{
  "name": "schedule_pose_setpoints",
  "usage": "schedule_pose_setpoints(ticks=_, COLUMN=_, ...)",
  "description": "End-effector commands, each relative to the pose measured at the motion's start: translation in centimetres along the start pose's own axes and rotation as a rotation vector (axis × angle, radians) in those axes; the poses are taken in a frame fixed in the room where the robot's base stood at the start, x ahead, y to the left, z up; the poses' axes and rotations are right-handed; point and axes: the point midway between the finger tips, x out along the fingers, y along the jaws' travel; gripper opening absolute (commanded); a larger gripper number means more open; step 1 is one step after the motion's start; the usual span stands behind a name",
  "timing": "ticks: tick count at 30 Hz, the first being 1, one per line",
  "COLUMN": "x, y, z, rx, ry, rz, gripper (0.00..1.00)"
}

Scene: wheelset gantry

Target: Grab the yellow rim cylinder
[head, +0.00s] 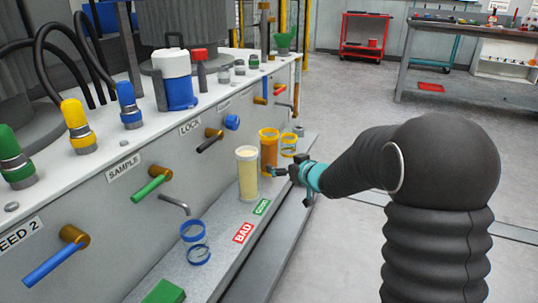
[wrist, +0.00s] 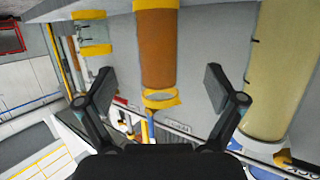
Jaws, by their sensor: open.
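The yellow rim cylinder (head: 268,152) stands upright on the ledge of the machine, with an orange-brown body and bright yellow rims. In the wrist view the yellow rim cylinder (wrist: 157,48) lies centred in the gap between my fingers, with clear space on both sides. My gripper (head: 287,172) is beside it in the head view, low and to the right. In the wrist view my gripper (wrist: 158,84) is open and empty, its fingers apart from the cylinder. My gripper hides a little of the cylinder's lower part in the head view.
A pale yellow cylinder (head: 247,176) stands close to the left; it also shows in the wrist view (wrist: 278,75). An empty yellow-ringed holder (head: 288,152) stands just right. Blue rings (head: 193,231), a red BAD label (head: 243,232) and a green label (head: 262,207) lie nearer.

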Motion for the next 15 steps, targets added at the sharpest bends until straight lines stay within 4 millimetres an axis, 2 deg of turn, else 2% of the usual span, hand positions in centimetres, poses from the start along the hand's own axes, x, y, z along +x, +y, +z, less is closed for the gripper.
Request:
schedule_pose_setpoints(ticks=1, x=1.1, y=-0.1, z=0.2, rx=-0.001, ry=-0.001, rz=-0.002, gripper=0.93)
schedule_pose_setpoints(ticks=6, x=3.4, y=0.0, z=0.0, rx=0.000, ry=0.000, rz=0.000, gripper=0.93)
schedule_pose_setpoints(ticks=15, x=5.5, y=0.1, z=-0.2, rx=-0.001, ry=0.000, rz=0.001, gripper=0.93)
